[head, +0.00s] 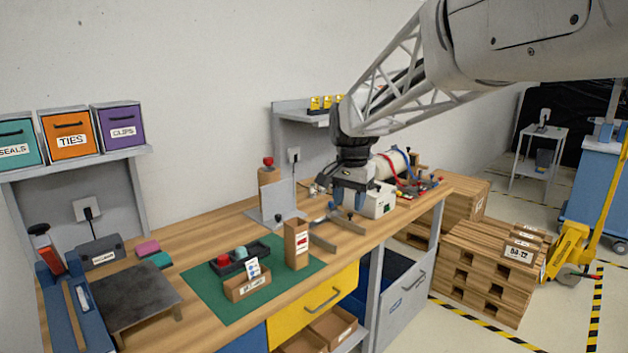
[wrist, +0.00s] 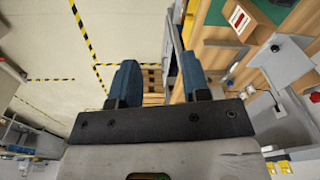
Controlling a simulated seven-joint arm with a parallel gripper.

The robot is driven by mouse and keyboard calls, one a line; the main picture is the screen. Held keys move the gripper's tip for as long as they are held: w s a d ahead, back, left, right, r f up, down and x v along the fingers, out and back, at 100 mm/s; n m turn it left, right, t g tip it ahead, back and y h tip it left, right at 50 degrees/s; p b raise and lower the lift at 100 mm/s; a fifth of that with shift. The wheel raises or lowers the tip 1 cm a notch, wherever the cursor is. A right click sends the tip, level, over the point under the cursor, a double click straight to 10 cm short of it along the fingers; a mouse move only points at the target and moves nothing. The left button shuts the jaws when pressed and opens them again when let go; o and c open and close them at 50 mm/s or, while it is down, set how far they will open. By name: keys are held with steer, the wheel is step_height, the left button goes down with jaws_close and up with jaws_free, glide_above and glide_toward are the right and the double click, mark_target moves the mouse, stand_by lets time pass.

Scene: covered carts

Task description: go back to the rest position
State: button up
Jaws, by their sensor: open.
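My gripper (head: 348,200) hangs from the arm above the right part of the wooden workbench (head: 215,222) in the head view. In the wrist view my gripper (wrist: 157,85) shows two blue fingers set well apart with nothing between them. Below and between them the wrist view shows the floor and part of a wooden pallet stack. The gripper appears to be above the bench surface and empty. The exact height over the bench is hard to tell.
A white box (head: 379,201) stands close behind the gripper. A tall wooden block (head: 297,245) and a black tray (head: 240,260) stand on the green mat (head: 208,292). A grey stand (head: 275,213) is to the left. Pallets (head: 488,268) are on the floor at right.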

steer(key=s+d+f+n, duration=0.2)
steer(key=s+d+f, duration=0.1)
steer(key=s, duration=0.9)
steer(key=s+d+f+n+t, duration=0.1)
steer(key=s+d+f+n, duration=0.1)
steer(key=s, duration=1.1)
steer(key=s+d+f+n, duration=0.1)
steer(key=s+d+f, duration=0.3)
steer(key=s, duration=0.8)
steer(key=shift+s+d+f+n+t, duration=0.15)
steer(key=shift+d+f+n+t, duration=0.2)
steer(key=shift+d, duration=0.35)
